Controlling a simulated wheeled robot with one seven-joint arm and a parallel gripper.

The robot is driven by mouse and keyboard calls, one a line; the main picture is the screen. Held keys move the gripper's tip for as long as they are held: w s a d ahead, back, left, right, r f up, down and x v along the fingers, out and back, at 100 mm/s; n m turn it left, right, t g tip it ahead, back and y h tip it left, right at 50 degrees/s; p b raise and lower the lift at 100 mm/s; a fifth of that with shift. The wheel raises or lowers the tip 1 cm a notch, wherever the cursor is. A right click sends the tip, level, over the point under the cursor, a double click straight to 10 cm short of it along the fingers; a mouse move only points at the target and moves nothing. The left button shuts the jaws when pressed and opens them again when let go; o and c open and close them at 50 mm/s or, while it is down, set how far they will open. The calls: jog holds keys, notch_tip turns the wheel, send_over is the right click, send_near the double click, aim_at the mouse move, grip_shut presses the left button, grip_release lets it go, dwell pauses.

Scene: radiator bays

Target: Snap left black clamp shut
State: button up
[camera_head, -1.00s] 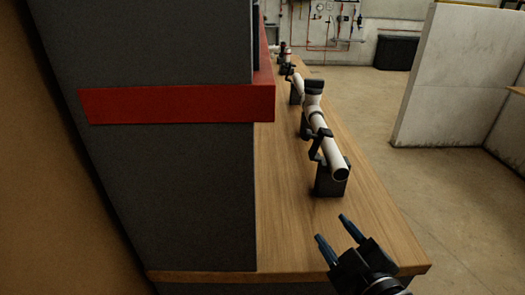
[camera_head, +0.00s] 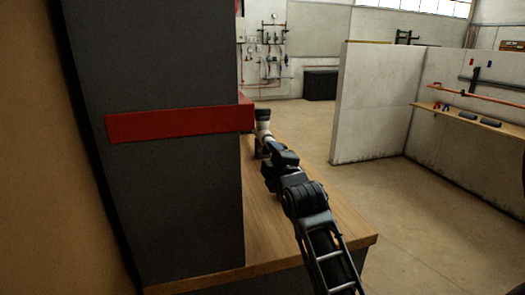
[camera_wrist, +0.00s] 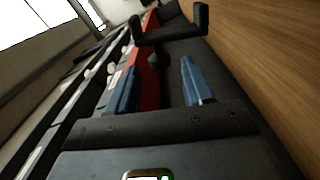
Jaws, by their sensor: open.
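In the wrist view, my gripper (camera_wrist: 158,68) is open, with its two blue fingers apart and nothing between their tips. A black forked part (camera_wrist: 170,34), which looks like a clamp lever, stands just beyond the tips. Its stem base lies roughly between the fingers in the picture; I cannot tell whether they touch. In the head view, my arm hides the gripper and the near clamps.
A dark grey pillar with a red band (camera_head: 180,124) stands close on the left. The wooden bench top (camera_head: 262,262) is bare at its near end. Open floor (camera_head: 400,215) lies to the right, before a pale partition (camera_head: 375,105).

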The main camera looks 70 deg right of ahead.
aim_at(268, 152)
jog(key=shift+x, duration=2.4)
grip_shut()
